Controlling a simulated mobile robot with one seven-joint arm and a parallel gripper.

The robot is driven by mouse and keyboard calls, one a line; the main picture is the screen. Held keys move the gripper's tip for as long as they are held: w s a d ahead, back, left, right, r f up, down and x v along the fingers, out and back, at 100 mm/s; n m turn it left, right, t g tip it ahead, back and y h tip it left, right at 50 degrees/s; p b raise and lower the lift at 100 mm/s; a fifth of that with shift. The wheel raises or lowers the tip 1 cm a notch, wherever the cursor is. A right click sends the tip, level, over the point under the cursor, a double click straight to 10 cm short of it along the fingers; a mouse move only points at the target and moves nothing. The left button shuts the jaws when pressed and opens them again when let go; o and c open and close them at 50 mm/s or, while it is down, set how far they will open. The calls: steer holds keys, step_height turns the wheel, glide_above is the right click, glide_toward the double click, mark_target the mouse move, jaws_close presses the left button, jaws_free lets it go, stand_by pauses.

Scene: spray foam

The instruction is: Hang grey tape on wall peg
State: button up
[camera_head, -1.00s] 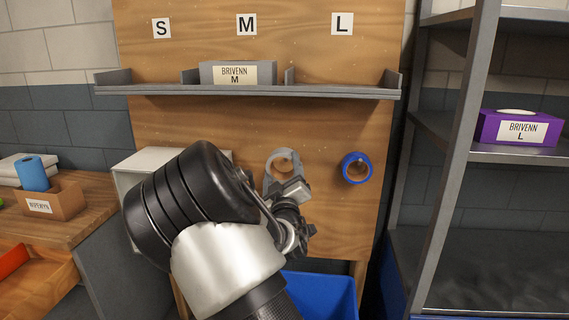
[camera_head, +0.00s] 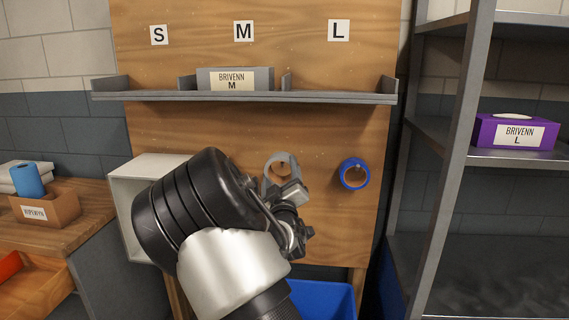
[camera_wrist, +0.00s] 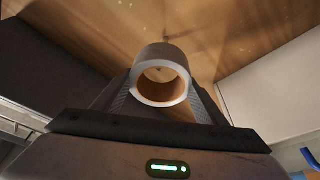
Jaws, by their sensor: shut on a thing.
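The grey tape (camera_head: 267,173) is a ring in front of the wooden board, below the shelf. My gripper (camera_head: 291,190) is shut on its lower part. In the wrist view the grey tape (camera_wrist: 161,54) stands upright between the two fingers of my gripper (camera_wrist: 161,101), its hole facing the camera. A small brown shape shows within the ring's hole in the head view. I cannot tell whether a wall peg passes through it or whether the tape touches the board. Blue tape (camera_head: 343,178) hangs on the board to the right.
A grey shelf (camera_head: 330,97) with a grey box (camera_head: 207,78) crosses the wooden board (camera_head: 230,130) above the tape. A white cabinet (camera_head: 124,205) stands left of my arm. A blue bin (camera_head: 325,297) is below. A metal rack (camera_head: 452,130) stands at the right.

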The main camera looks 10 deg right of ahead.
steer(key=shift+w+d, duration=0.45)
steer(key=shift+w, duration=0.9)
steer(key=shift+w+d, duration=0.4)
steer(key=shift+w, duration=0.9)
steer(key=shift+w+d, duration=0.45)
steer(key=shift+w, duration=0.9)
steer(key=shift+f, duration=1.6)
steer(key=o, duration=1.3)
steer(key=shift+c, duration=0.2)
steer(key=shift+s, duration=0.1)
steer(key=s+a, duration=0.3)
steer(key=s, duration=0.7)
steer(key=shift+s+a, duration=0.15)
steer(key=shift+a, duration=0.05)
